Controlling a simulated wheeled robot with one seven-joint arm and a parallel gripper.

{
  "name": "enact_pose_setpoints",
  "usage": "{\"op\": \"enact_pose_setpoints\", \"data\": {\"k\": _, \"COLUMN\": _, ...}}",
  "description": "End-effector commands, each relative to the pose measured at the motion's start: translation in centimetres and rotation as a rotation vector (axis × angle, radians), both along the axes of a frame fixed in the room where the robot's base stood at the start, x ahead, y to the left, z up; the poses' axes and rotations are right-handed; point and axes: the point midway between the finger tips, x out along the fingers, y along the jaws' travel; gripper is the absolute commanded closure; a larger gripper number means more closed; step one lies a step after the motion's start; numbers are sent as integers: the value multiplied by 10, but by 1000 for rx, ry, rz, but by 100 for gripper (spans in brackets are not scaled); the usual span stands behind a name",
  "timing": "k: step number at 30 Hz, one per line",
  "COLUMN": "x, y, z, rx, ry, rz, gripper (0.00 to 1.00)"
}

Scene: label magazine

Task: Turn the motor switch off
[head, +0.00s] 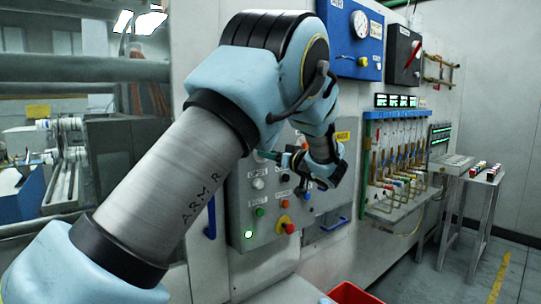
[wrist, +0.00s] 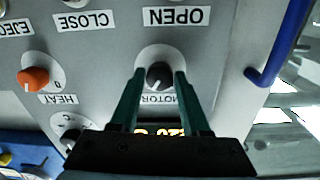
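The motor switch (wrist: 159,76) is a black round knob on a pale plate, above the partly covered MOTOR label in the wrist view. My gripper (wrist: 160,78) has two green fingers, spread apart, with tips on either side of the knob. I cannot tell whether the fingertips touch it or which way it is turned. In the head view my gripper (head: 279,157) is in front of the upper part of the grey control panel (head: 240,205). The motor switch cannot be made out there.
An orange HEAT knob (wrist: 33,79) lies left of the motor switch, with another dial (wrist: 69,127) below it. A blue handle (wrist: 283,45) juts out at the right. In the head view, a red bin (head: 350,294) stands low in front.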

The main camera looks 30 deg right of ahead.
Motion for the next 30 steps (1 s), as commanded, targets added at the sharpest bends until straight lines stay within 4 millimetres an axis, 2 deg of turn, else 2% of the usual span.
{"op": "enact_pose_setpoints", "data": {"k": 1, "x": 0, "y": 0, "z": 0, "rx": 0, "ry": 0, "rz": 0, "gripper": 61}}
{"op": "enact_pose_setpoints", "data": {"k": 12, "x": 0, "y": 0, "z": 0, "rx": 0, "ry": 0, "rz": 0, "gripper": 100}}
{"op": "enact_pose_setpoints", "data": {"k": 23, "x": 0, "y": 0, "z": -2, "rx": -25, "ry": -4, "rz": 0, "gripper": 100}}
{"op": "enact_pose_setpoints", "data": {"k": 30, "x": 0, "y": 1, "z": -5, "rx": -139, "ry": -27, "rz": 1, "gripper": 100}}
